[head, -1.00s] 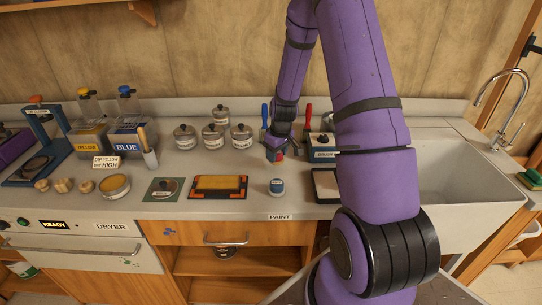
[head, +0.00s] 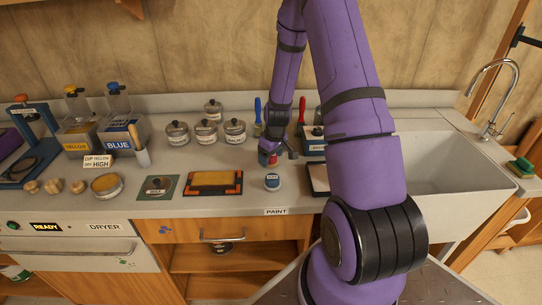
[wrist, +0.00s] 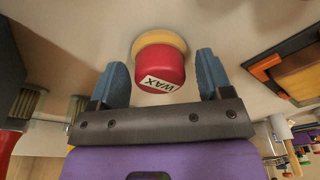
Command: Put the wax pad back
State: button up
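The wax pad (wrist: 160,65) is a red round piece with a white WAX label and a yellow base, seen in the wrist view. It is between the two blue fingers of my gripper (wrist: 163,78), with a narrow gap on either side. My gripper is open around it and does not visibly grip it. In the head view my gripper (head: 268,158) is low over the counter, left of the sink, and the pad shows only as a small red patch there. I cannot tell whether the pad's base touches the counter.
Lidded jars (head: 206,133) and red- and blue-handled tools (head: 301,110) are behind. The sink (head: 435,165) is right.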

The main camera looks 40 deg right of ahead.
jog(key=shift+r, duration=0.1)
notch_tip(320, 180, up, 11)
jog(key=s, duration=0.2)
notch_tip(320, 180, up, 12)
jog(key=f, duration=0.1)
send_over(275, 157)
jog(key=s+a, duration=0.2)
jog(key=a, duration=0.4)
jog(key=s+a+r+t, duration=0.1)
jog(key=s+a+r, duration=0.6)
jog(key=s, duration=0.4)
jog(key=s+a+r+m+t, duration=0.1)
jog(key=s+a+r+t, duration=0.1)
jog(key=s+a+r, duration=0.5)
jog(key=s+r, duration=0.3)
jog(key=s, duration=0.1)
jog(key=shift+s+r+m+t, duration=0.15)
jog(key=shift+r+m+t, duration=0.1)
jog(key=shift+m+t, duration=0.05)
